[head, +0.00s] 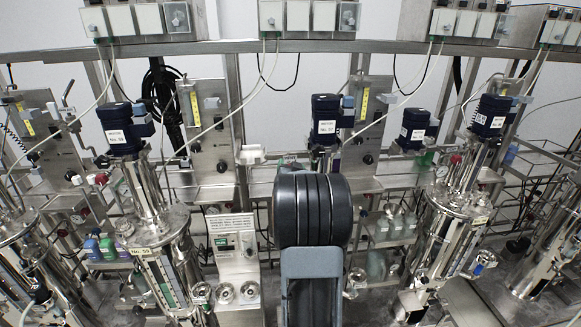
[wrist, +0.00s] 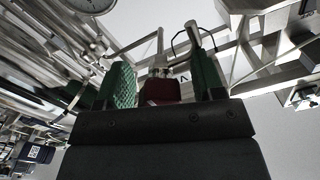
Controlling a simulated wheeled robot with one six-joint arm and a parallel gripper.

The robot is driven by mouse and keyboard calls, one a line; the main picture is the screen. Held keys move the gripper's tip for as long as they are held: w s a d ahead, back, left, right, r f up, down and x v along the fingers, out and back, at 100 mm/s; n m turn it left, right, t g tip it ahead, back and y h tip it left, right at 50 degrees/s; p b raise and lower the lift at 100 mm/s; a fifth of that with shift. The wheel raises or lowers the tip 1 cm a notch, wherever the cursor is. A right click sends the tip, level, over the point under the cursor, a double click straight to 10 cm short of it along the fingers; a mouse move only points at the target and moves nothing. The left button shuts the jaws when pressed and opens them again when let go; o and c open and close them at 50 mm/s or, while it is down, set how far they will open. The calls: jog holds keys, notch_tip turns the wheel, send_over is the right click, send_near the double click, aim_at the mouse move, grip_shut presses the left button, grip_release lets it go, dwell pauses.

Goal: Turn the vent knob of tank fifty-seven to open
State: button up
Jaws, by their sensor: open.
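Tank fifty-seven shows in the head view by its dark blue motor (head: 325,112) with a white label. Its body below is mostly hidden behind my arm, and the vent knob cannot be seen there. In the wrist view, a dark red knob (wrist: 160,90) on a metal stem stands between the two green-padded fingers of my gripper (wrist: 164,72). The gripper is open, with a finger on each side of the knob and visible gaps to both. Its lower part is hidden by the gripper's dark body. My gripper is hidden in the head view.
A neighbouring steel tank (head: 160,235) stands at left and another tank (head: 455,225) at right. A panel with dials (head: 237,245) stands left of my arm. In the wrist view, a round gauge (wrist: 92,4) and metal pipes are close by at upper left.

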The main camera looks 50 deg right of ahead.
jog(key=c, duration=0.9)
